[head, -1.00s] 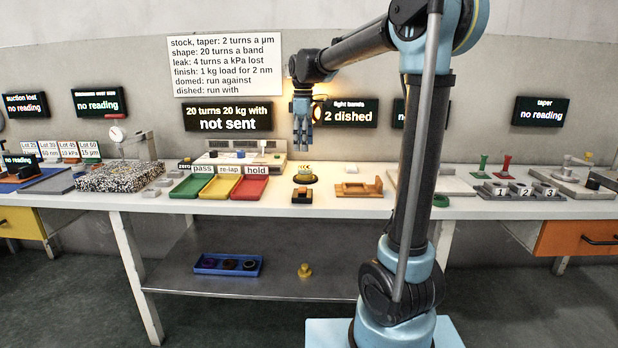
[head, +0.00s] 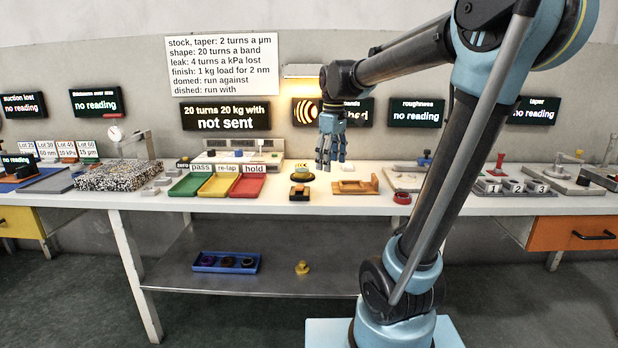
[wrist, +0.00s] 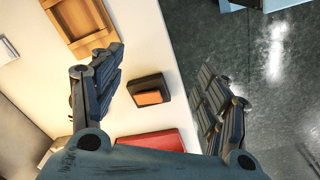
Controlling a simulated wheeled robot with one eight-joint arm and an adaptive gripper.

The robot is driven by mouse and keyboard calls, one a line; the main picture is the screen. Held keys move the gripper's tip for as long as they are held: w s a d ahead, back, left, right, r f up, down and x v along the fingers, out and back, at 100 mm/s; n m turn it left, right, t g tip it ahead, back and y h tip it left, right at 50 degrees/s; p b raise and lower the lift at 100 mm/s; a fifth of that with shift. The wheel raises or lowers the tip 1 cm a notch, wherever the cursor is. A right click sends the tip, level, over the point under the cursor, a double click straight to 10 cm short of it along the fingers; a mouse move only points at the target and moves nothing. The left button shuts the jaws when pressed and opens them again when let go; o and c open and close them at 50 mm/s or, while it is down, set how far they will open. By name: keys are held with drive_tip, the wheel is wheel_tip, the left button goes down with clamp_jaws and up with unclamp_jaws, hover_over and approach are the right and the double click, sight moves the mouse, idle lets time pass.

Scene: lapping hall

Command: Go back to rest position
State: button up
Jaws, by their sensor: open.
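My gripper (head: 330,160) hangs above the white bench (head: 340,206), fingers pointing down, in front of the light bands screen. In the wrist view my gripper (wrist: 165,100) has its fingers spread wide with nothing held. Below it, between the fingers in that view, is a small black block with an orange top (wrist: 150,95). The same block (head: 299,193) sits on the bench in the head view, left of and below my gripper.
A wooden cradle (head: 356,187) stands right of the block, with a red ring (head: 402,198) farther right. Green, yellow and red trays (head: 240,186) lie to the left. The shelf below holds a blue tray (head: 226,262).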

drive_tip(key=s+d+f+m, duration=0.5)
drive_tip(key=s+d+f, duration=0.1)
drive_tip(key=s+f, duration=0.4)
drive_tip(key=s+d+f+m+t, duration=0.1)
drive_tip(key=s+d+f+m, duration=0.5)
drive_tip(key=s+f, duration=0.4)
drive_tip(key=shift+s+t, duration=0.3)
drive_tip(key=shift+s, duration=0.6)
drive_tip(key=shift+w+f, duration=0.2)
drive_tip(key=shift+w, duration=0.25)
idle(0.6)
